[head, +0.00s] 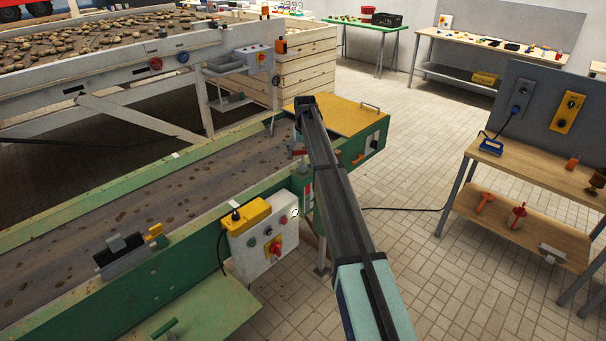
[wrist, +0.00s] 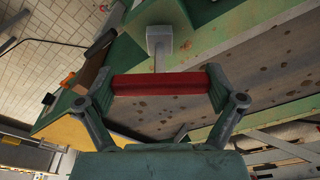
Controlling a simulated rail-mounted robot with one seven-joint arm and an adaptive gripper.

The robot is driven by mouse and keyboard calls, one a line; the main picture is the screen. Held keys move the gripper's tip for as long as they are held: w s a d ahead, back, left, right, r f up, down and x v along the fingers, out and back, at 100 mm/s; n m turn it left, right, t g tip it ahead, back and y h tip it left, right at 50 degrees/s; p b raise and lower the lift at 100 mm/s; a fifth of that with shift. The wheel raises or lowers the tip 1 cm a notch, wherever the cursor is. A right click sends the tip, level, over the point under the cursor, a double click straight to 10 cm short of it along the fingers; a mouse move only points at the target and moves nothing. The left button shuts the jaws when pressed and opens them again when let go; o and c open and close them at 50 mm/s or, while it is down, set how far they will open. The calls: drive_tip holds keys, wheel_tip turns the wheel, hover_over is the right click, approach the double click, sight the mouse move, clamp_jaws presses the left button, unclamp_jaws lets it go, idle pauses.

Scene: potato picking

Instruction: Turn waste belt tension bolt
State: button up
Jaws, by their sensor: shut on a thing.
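In the wrist view my gripper (wrist: 163,83) is shut on a red bar (wrist: 148,86), with one finger at each end. A thin grey rod runs from the bar's middle to a grey block (wrist: 160,38) beside the belt; this looks like the tension bolt. In the head view a bit of red (head: 300,152) shows just left of my arm, by the belt's near side. The fingers are mostly hidden there behind my arm. The waste belt (head: 130,200) is brown and soiled, in a green frame. It also fills the right of the wrist view (wrist: 265,70).
A yellow cover (head: 343,116) tops the belt's end. A white control box (head: 262,242) with a red knob hangs on the near frame side. A wooden workbench (head: 530,165) stands at right. Potatoes (head: 100,40) lie on the conveyor behind. Tiled floor is open between belt and workbench.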

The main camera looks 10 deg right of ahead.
drive_tip(key=shift+f, duration=0.65)
drive_tip(key=shift+n, duration=0.4)
drive_tip(key=n, duration=0.3)
drive_tip(key=shift+y, duration=0.4)
drive_tip(key=n, duration=0.3)
drive_tip(key=shift+n+b, duration=0.3)
drive_tip(key=shift+n, duration=0.1)
drive_tip(key=shift+m, duration=0.5)
drive_tip(key=shift+r+p, duration=0.8)
drive_tip(key=shift+r, duration=1.7)
drive_tip(key=shift+m, duration=0.3)
